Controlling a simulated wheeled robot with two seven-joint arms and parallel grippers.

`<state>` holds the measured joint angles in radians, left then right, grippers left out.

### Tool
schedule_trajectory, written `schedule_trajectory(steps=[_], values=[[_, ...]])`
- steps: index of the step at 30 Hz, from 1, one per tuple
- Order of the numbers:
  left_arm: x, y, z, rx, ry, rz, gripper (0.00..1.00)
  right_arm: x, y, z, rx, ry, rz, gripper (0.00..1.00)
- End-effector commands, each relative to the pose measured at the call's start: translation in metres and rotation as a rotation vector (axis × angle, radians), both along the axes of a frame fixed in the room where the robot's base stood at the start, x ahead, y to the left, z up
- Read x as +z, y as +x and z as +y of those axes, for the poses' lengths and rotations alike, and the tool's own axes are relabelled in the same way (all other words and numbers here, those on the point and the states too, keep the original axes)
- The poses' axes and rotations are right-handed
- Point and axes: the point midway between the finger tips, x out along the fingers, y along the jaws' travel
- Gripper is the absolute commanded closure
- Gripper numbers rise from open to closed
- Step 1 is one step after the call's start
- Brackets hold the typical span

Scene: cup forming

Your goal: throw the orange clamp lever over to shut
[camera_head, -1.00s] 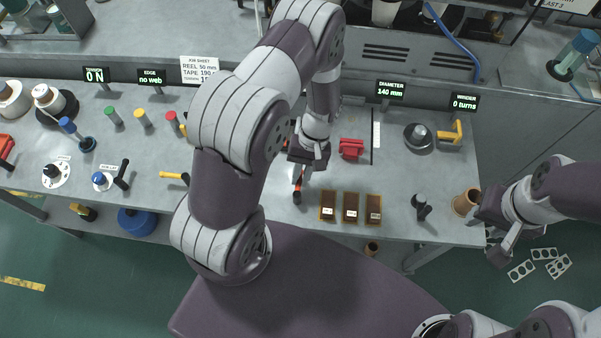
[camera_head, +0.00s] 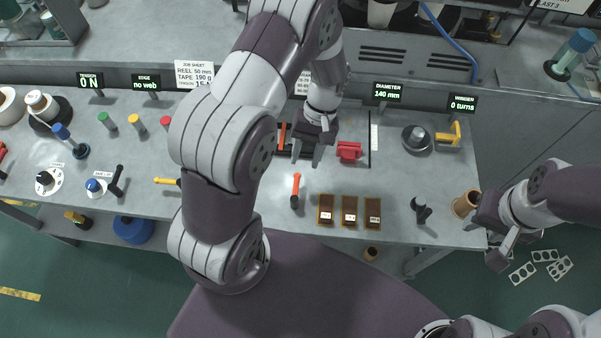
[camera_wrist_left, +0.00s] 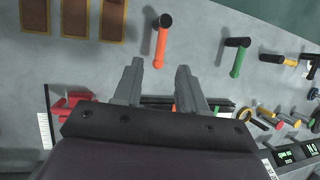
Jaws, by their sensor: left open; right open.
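The orange clamp lever (camera_head: 296,185) lies on the bench left of the brown blocks, its orange handle pointing toward the back and its black end toward the front edge. In the left wrist view the lever (camera_wrist_left: 160,46) is just beyond the fingertips, lined up with the gap between them. My left gripper (camera_head: 306,162) is open and empty, behind the lever and apart from it; its two spread fingers also show in the left wrist view (camera_wrist_left: 160,69). My right gripper (camera_head: 498,240) is open at the bench's right end, near a tan tube (camera_head: 465,203).
A red block-like fixture (camera_head: 349,151) sits right of my left gripper. Several brown blocks (camera_head: 350,211) stand right of the lever. A black post (camera_head: 421,209) is further right. A green-handled lever (camera_wrist_left: 237,62) shows beside the orange one in the left wrist view.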

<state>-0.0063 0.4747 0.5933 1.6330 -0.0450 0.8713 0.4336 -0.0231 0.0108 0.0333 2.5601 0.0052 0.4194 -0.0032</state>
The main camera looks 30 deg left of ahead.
Motion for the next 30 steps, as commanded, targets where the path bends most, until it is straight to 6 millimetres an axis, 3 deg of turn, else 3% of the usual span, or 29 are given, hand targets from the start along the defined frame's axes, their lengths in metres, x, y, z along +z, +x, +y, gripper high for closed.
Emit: schedule_trajectory(steps=[3, 6, 27, 30], values=[[0.023, 0.013, -0.001, 0.000, 0.001, -0.004, 0.59, -0.006, 0.000, 0.000, 0.000, 0.000, 0.000, 0.57], [0.047, 0.018, -0.002, 0.000, 0.001, 0.001, 0.59, 0.018, 0.000, 0.000, 0.000, 0.000, 0.000, 0.57], [0.045, 0.027, -0.002, -0.038, -0.017, -0.024, 0.59, 0.020, 0.000, 0.000, 0.000, 0.000, 0.000, 0.57], [0.040, 0.011, -0.004, -0.155, -0.075, -0.082, 0.59, 0.019, 0.000, 0.000, 0.000, 0.000, 0.000, 0.57]])
